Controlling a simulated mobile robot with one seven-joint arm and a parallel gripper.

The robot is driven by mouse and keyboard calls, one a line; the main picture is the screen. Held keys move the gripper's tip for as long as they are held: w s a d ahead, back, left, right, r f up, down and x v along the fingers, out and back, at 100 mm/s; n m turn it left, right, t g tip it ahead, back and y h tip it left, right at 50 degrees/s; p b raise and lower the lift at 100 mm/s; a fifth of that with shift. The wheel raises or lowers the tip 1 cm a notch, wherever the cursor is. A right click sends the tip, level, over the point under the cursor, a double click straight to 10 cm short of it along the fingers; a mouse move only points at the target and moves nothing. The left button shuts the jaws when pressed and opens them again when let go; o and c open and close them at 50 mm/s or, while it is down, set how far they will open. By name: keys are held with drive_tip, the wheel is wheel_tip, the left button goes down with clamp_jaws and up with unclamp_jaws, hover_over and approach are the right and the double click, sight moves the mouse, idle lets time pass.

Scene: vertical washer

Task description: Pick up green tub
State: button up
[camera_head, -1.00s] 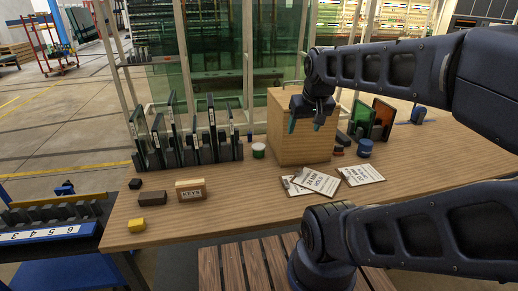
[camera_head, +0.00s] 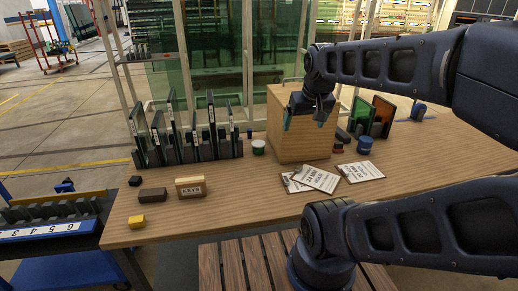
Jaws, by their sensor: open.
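The green tub (camera_head: 258,147) is a small round tub with a pale lid and a green side. It stands upright on the wooden table, just left of the wooden box and right of the dark glass rack. My gripper (camera_head: 304,122) is open and empty, pointing down in front of the wooden box's face. It is to the right of the tub and higher in the picture, apart from it. Nothing hides the tub.
The wooden box (camera_head: 300,147) stands beside the tub. The dark rack with upright glass panes (camera_head: 188,148) is to its left. Paper cards (camera_head: 318,178), a KEYS box (camera_head: 190,188), a blue tub (camera_head: 365,146) and a yellow block (camera_head: 136,221) lie around. The table's front middle is clear.

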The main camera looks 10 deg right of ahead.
drive_tip(key=n+g+h, duration=0.3)
drive_tip(key=n, duration=2.2)
hover_over(258, 143)
drive_tip(key=s+a, duration=0.1)
drive_tip(key=s, duration=0.1)
wheel_tip(258, 143, down, 28)
drive_tip(key=shift+w+a, duration=0.1)
drive_tip(key=shift+w+f, duration=0.2)
drive_tip(key=shift+f, duration=0.25)
drive_tip(key=x, duration=0.5)
drive_tip(key=shift+f, duration=0.1)
drive_tip(key=x, duration=0.5)
drive_tip(key=shift+w+a, duration=0.15)
drive_tip(key=shift+a, duration=0.25)
drive_tip(key=c, duration=0.9)
